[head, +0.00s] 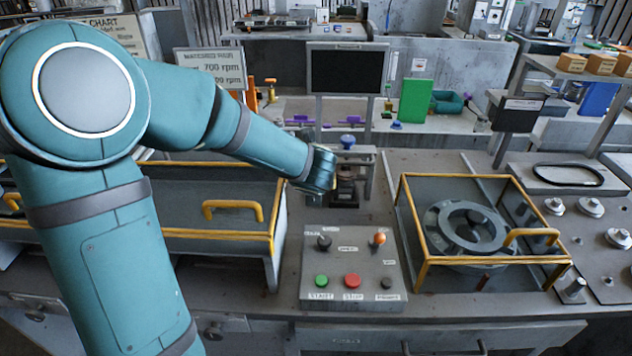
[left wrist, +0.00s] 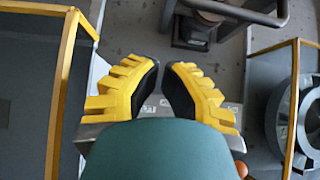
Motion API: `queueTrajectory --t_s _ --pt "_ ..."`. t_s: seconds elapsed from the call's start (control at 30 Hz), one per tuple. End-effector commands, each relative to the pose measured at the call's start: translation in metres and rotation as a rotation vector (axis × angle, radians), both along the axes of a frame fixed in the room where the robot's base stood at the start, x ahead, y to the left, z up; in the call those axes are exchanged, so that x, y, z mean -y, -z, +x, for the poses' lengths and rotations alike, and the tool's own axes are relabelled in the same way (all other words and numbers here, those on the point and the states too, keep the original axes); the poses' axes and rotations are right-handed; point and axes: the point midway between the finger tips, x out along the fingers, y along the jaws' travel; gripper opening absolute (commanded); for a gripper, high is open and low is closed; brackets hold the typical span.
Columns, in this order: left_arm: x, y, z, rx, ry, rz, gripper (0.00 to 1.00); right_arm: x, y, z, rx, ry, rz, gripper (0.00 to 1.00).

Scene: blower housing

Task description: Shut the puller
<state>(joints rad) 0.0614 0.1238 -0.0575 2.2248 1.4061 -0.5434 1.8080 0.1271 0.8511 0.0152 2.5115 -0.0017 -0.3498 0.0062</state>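No readable label marks the puller. The likeliest match is the grey framed device with a blue knob (head: 347,141) behind the control panel. My left arm's end overlaps its left side in the head view, so its state is unclear. Its dark base and grey bar show at the top of the left wrist view (left wrist: 195,30). My left gripper (left wrist: 161,66) has yellow fingers with black pads, a narrow gap between the tips, and nothing in it. It hangs above the panel's rear area, apart from the device. My right gripper is not in view.
The control panel (head: 352,265) carries green and red buttons and an orange-tipped lever. A yellow-framed guard (head: 411,262) with a round grey housing (head: 467,228) stands to the right. Another yellow-framed cover (head: 272,236) stands left. A monitor (head: 346,70) stands behind.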

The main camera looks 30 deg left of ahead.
Motion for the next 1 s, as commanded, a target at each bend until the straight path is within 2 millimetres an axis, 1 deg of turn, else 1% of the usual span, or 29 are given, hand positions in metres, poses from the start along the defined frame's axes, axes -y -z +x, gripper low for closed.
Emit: queueTrajectory --t_s 0.03,0.43,0.6,0.7,0.83,1.0 --pt "-0.004 0.009 0.005 -0.004 -0.001 0.001 0.0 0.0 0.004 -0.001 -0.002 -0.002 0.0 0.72" --pt "-0.032 0.065 0.051 -0.005 0.0 0.002 0.0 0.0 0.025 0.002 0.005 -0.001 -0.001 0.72" --pt "-0.045 0.06 0.072 -0.003 -0.001 0.001 0.0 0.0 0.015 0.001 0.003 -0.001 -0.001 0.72" --pt "-0.049 0.06 0.08 -0.002 0.0 0.001 0.0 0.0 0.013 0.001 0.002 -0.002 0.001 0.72" --pt "-0.052 0.061 0.084 -0.002 0.001 0.0 0.0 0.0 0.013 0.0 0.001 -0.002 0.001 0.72" --pt "-0.053 0.061 0.085 -0.002 0.0 0.0 0.0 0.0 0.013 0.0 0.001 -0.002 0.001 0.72"
